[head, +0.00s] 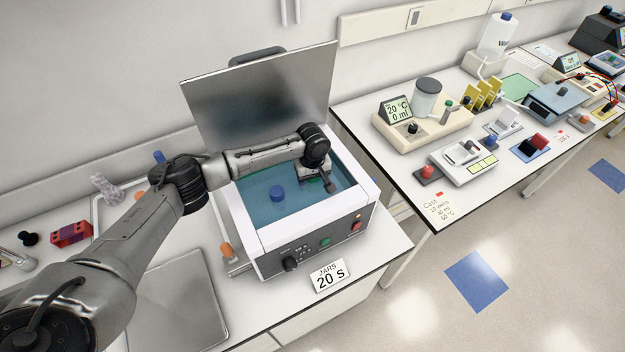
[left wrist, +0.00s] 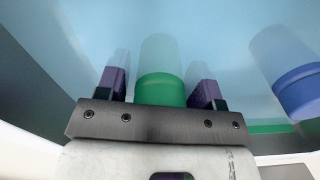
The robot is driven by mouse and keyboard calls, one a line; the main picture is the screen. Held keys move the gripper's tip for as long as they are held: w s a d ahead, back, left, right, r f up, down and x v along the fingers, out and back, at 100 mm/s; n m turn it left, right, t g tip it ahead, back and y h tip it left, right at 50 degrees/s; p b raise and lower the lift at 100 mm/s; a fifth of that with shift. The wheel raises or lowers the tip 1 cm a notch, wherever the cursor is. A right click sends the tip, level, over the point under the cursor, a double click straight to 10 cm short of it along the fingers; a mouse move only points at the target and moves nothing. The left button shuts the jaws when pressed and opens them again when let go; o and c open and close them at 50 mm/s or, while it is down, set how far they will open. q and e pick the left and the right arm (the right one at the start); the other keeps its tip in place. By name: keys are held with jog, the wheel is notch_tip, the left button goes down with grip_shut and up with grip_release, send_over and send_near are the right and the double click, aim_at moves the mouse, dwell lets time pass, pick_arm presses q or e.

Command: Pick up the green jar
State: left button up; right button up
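The green jar shows in the left wrist view, with a green lid (left wrist: 160,90) and a pale, see-through body, in the blue water of the bath. My left gripper (left wrist: 160,88) has its two purple-padded fingers on either side of the green lid. A narrow gap shows at the left finger; the right one looks very close, so the fingers look open around the lid. In the head view my left gripper (head: 325,184) reaches down into the right side of the water bath (head: 300,233), and it hides the green jar. My right gripper is not in view.
A blue-lidded jar (head: 277,194) stands in the bath, left of my gripper in the head view. The bath's raised metal lid (head: 262,95) stands behind. White bath walls surround the water.

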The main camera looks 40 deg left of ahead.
pick_arm(q)
jog(key=c, duration=0.8)
jog(key=shift+o, duration=0.2)
jog(key=shift+r, duration=0.1)
